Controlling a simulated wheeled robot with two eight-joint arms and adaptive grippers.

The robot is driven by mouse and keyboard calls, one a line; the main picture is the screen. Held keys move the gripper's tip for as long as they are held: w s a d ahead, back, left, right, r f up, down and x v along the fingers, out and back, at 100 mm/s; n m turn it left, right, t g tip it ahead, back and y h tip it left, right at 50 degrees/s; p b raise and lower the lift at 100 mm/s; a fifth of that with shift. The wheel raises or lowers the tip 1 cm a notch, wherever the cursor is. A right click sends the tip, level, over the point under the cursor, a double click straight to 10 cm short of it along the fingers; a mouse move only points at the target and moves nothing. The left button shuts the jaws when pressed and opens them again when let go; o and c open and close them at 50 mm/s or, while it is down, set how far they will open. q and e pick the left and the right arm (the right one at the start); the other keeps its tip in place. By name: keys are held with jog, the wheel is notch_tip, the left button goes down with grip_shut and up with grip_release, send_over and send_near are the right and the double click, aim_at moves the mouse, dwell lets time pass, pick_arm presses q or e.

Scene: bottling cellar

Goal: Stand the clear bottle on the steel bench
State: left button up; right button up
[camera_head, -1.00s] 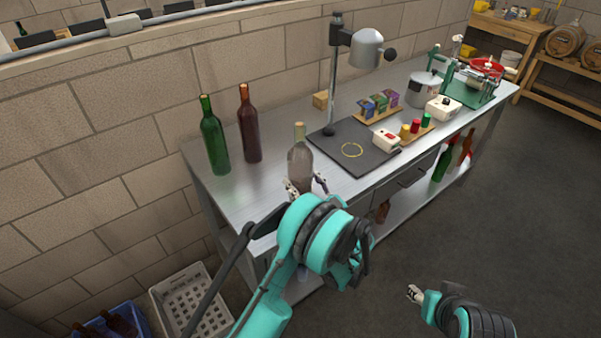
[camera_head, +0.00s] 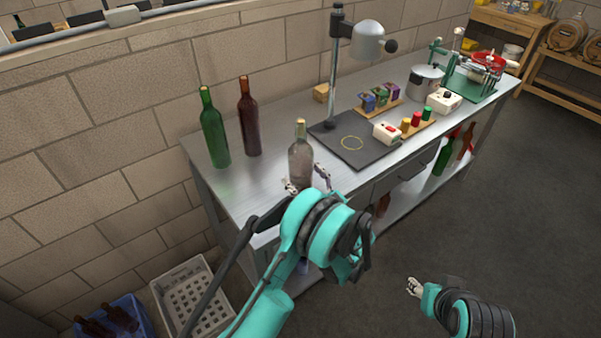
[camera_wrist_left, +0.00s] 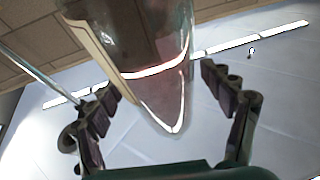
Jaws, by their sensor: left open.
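The clear bottle (camera_head: 300,160) stands upright at the near edge of the steel bench (camera_head: 255,192), left of the dark mat. Its base is hidden behind my left gripper and arm. My left gripper (camera_head: 306,181) is open, with a finger on either side of the bottle's lower part. In the left wrist view the bottle (camera_wrist_left: 150,60) shows large between the spread fingers (camera_wrist_left: 165,105), with a gap on both sides. My right gripper (camera_head: 413,287) hangs over the floor, away from the bench; its fingers are too small to judge.
A green bottle (camera_head: 214,130) and a dark red bottle (camera_head: 249,120) stand at the back left. A lamp stand (camera_head: 334,80) rises behind the dark mat (camera_head: 370,154). A white crate (camera_head: 187,297) and a blue crate (camera_head: 140,310) sit on the floor.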

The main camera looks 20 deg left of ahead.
pick_arm(q)
jog(key=p+v, duration=0.2)
jog(key=v, duration=0.9)
jog(key=shift+s+d, duration=0.2)
jog(key=shift+d, duration=0.15)
pick_arm(e)
notch_tip(320, 180, up, 2)
jog(key=shift+r, duration=0.15)
pick_arm(q)
jog(key=shift+d+f, duration=0.1)
jog(key=shift+f, duration=0.05)
pick_arm(e)
jog(key=shift+d, duration=0.1)
